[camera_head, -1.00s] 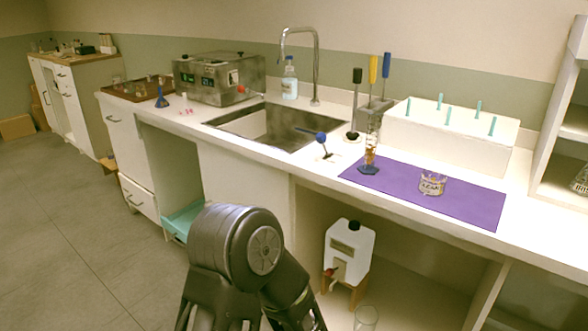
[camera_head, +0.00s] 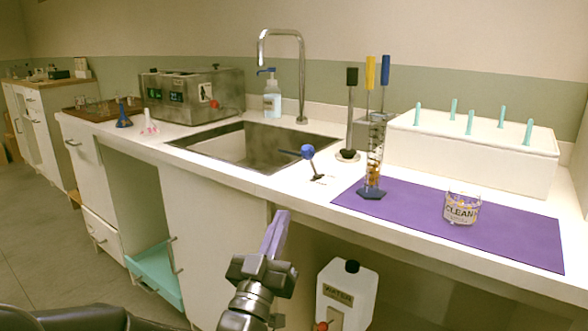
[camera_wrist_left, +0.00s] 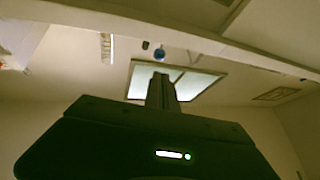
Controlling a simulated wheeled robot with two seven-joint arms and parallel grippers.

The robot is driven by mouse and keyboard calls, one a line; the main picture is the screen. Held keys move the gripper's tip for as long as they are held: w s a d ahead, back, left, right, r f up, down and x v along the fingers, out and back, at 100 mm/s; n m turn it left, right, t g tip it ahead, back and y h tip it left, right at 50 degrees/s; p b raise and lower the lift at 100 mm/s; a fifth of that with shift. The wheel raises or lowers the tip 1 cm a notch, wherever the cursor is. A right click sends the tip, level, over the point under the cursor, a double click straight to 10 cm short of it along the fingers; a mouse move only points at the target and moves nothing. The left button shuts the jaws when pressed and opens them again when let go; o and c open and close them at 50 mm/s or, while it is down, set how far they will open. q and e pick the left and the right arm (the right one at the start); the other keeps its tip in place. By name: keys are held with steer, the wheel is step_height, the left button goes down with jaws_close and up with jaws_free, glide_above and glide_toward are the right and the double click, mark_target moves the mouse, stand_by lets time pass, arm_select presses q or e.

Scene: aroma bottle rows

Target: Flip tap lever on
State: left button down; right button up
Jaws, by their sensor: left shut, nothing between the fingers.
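The tap lever (camera_head: 309,158) is a thin stem with a blue ball knob, standing on the counter at the front right corner of the sink. It leans to the left, and a dark rod shows beside the knob. The curved metal faucet (camera_head: 302,75) rises behind the sink. My left gripper (camera_head: 275,235) is shut and empty, fingers pointing up, in front of the counter edge, below and left of the lever and apart from it. In the left wrist view the blue knob (camera_wrist_left: 159,54) shows just beyond my left fingertips (camera_wrist_left: 161,80). My right gripper is not in view.
The sink (camera_head: 250,146) lies left of the lever. A measuring cylinder (camera_head: 374,155) and a glass labelled CLEAN (camera_head: 461,208) stand on a purple mat (camera_head: 420,222) to the right. A white rack (camera_head: 470,152) stands behind. A water jug (camera_head: 346,291) is below the counter.

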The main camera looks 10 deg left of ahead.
arm_select(q)
steer(key=shift+w, duration=0.1)
steer(key=p, duration=0.3)
glide_toward(305, 157)
steer(key=x, duration=0.6)
steer(key=shift+w+r, duration=0.15)
steer(key=shift+w, duration=0.25)
steer(key=shift+r, duration=0.1)
